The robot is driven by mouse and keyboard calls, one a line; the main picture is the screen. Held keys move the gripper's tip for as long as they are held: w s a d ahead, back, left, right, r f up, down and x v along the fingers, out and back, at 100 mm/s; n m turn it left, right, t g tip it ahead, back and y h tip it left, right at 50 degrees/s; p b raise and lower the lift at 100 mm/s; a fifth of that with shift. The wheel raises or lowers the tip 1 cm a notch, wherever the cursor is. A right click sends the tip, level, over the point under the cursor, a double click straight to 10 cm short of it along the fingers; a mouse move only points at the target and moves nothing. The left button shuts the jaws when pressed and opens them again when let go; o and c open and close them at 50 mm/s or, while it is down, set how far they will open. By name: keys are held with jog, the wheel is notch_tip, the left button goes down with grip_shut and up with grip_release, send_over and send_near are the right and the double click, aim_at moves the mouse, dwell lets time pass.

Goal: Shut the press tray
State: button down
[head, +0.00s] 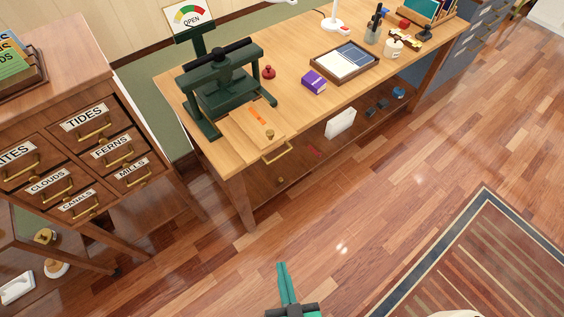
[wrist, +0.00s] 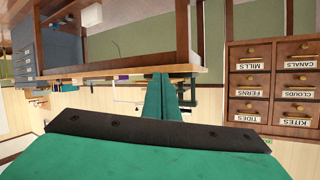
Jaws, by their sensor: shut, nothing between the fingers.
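The dark green press (head: 222,85) stands at the left end of the wooden desk. Its pale wooden tray (head: 243,133) sticks out at the front, with an orange strip (head: 260,115) on it and a brass handle (head: 277,153) at its front edge. A dial sign (head: 188,16) above the press reads OPEN. My green gripper (head: 283,266) is shut and empty, over the floor in front of the desk and well apart from the tray. In the wrist view its fingers (wrist: 168,78) overlap the desk edge, and the tray cannot be clearly made out.
A drawer cabinet (head: 100,130) stands left of the desk. On the desk are a purple box (head: 314,82), a framed tray (head: 318,66), a red stamp (head: 268,72) and a lamp (head: 333,25). A rug (head: 480,270) lies at lower right. The floor before the desk is clear.

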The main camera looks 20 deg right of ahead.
jog(key=w+d+f+m+g+y, duration=0.1)
jog(key=w+d+f+m, duration=0.25)
jog(key=w+d, duration=0.25)
jog(key=w+d+f+m+g, duration=0.1)
jog(key=w+d+f+m, duration=0.2)
jog(key=w+d+m, duration=0.25)
jog(key=w+d+r+m+t+y, duration=0.1)
jog(key=w+d+r+y, duration=0.25)
jog(key=r, duration=0.25)
jog(key=w+d+r+m+t+y, duration=0.1)
jog(key=w+d+r+t+y, duration=0.1)
jog(key=w+r, duration=0.25)
jog(key=a+x, duration=0.1)
jog(key=x, duration=1.2)
jog(key=shift+r, duration=0.2)
jog(key=shift+s, duration=0.1)
